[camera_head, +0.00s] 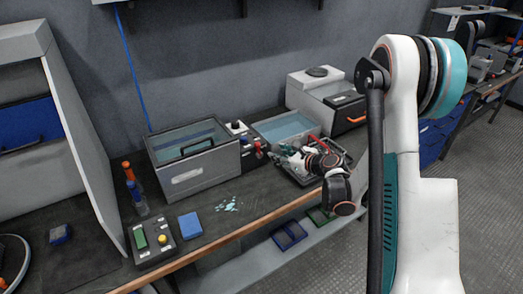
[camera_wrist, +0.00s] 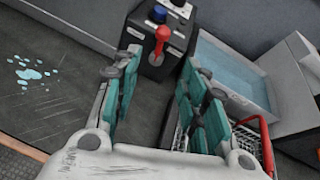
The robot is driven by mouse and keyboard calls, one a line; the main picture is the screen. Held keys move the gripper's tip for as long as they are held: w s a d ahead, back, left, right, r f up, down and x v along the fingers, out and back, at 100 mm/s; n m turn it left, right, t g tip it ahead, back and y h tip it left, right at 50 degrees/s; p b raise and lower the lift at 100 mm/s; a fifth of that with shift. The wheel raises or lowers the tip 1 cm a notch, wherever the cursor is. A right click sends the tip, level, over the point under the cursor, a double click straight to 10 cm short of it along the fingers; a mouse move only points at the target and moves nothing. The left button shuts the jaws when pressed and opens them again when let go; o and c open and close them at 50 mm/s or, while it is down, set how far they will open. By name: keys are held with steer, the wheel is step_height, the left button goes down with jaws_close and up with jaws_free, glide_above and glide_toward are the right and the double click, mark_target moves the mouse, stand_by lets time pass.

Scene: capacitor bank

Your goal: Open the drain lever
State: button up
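A red lever (camera_wrist: 162,36) stands on a dark box (camera_wrist: 150,58) in the wrist view, upright, beside a blue knob (camera_wrist: 159,14). The red lever also shows in the head view (camera_head: 258,148), on the front of the dark box by the large grey tank. I cannot tell from any label whether it is the drain lever. My gripper (camera_wrist: 160,65) is open, its two teal-padded fingers apart, with nothing between them. The lever lies beyond the fingertips, roughly in line with the gap. In the head view my gripper (camera_head: 282,156) is small, just right of the lever.
A grey tank (camera_head: 192,172) stands left of the box, and a water-filled basin (camera_head: 288,127) stands to its right. A wire basket with a red handle (camera_wrist: 268,145) is close to my right finger. Pale blue drops (camera_head: 227,204) lie on the bench.

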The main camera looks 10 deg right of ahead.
mark_target(259, 150)
steer(key=b+x, duration=0.3)
steer(key=x, duration=0.9)
steer(key=shift+w, duration=0.2)
steer(key=shift+a+f, duration=0.1)
